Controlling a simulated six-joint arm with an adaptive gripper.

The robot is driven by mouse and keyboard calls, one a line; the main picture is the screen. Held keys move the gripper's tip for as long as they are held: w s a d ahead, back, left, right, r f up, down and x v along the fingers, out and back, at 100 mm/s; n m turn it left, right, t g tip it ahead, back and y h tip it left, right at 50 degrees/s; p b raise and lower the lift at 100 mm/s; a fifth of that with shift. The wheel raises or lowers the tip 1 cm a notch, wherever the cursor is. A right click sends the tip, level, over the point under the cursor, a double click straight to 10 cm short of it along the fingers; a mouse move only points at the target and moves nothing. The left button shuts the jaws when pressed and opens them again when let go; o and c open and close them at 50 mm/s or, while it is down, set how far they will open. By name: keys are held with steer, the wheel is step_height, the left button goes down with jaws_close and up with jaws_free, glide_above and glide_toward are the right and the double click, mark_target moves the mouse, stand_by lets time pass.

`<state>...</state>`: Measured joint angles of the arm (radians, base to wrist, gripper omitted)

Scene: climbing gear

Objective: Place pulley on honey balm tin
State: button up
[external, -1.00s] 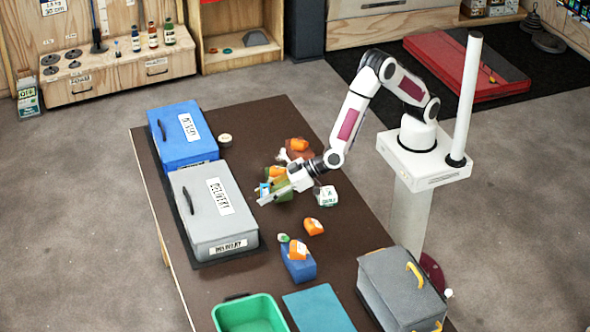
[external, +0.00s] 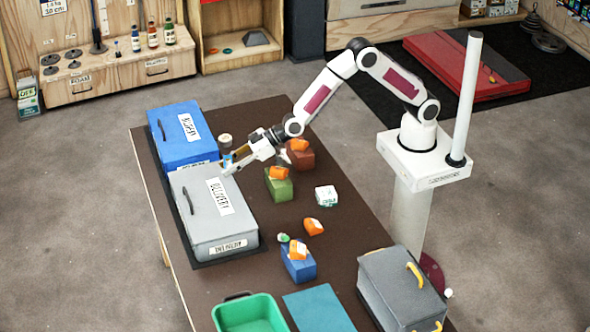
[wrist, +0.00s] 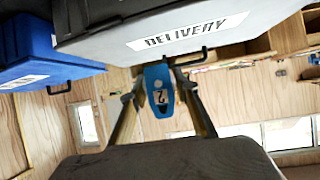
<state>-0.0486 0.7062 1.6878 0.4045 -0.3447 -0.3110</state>
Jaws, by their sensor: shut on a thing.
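The blue pulley (wrist: 160,90) is held between the two fingers of my gripper (wrist: 160,104) in the wrist view. In the external view the pulley (external: 228,159) shows as a small blue patch at the fingertips of my gripper (external: 234,164). A small round tin with a pale lid (external: 225,138), likely the honey balm tin, stands on the table right of the blue box. The pulley is just in front of the tin in the picture, and whether they touch cannot be told. The tin's label is too small to read.
A grey delivery box (external: 212,212) and a blue delivery box (external: 182,136) stand left of my gripper. Green (external: 279,189), red-brown (external: 300,159) and blue (external: 298,268) blocks with orange items stand to the right. A white box (external: 326,196) is nearby.

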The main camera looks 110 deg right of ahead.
steer(key=d, duration=0.1)
steer(key=w+d, duration=0.1)
steer(key=d, duration=0.1)
steer(key=d+r, duration=0.1)
steer(key=d, duration=0.1)
steer(key=shift+w+d, duration=0.15)
steer(key=shift+d, duration=0.05)
steer(key=shift+w+d+r+n+y, duration=0.1)
steer(key=shift+d+n+y, duration=0.05)
steer(key=shift+d, duration=0.55)
steer(key=shift+d+r+n+y, duration=0.1)
steer(key=shift+d+n+y, duration=0.05)
steer(key=shift+d, duration=0.55)
steer(key=shift+n+y, duration=0.4)
steer(key=s+d, duration=0.1)
steer(key=d, duration=0.4)
steer(key=s+d, duration=0.1)
steer(key=d, duration=0.4)
steer(key=s+d, duration=0.1)
steer(key=d, duration=0.5)
steer(key=shift+f, duration=0.35)
glide_above(225, 138)
step_height(225, 138, down, 3)
steer(key=shift+d+r, duration=0.1)
steer(key=shift+r, duration=0.05)
steer(key=shift+f, duration=3.1)
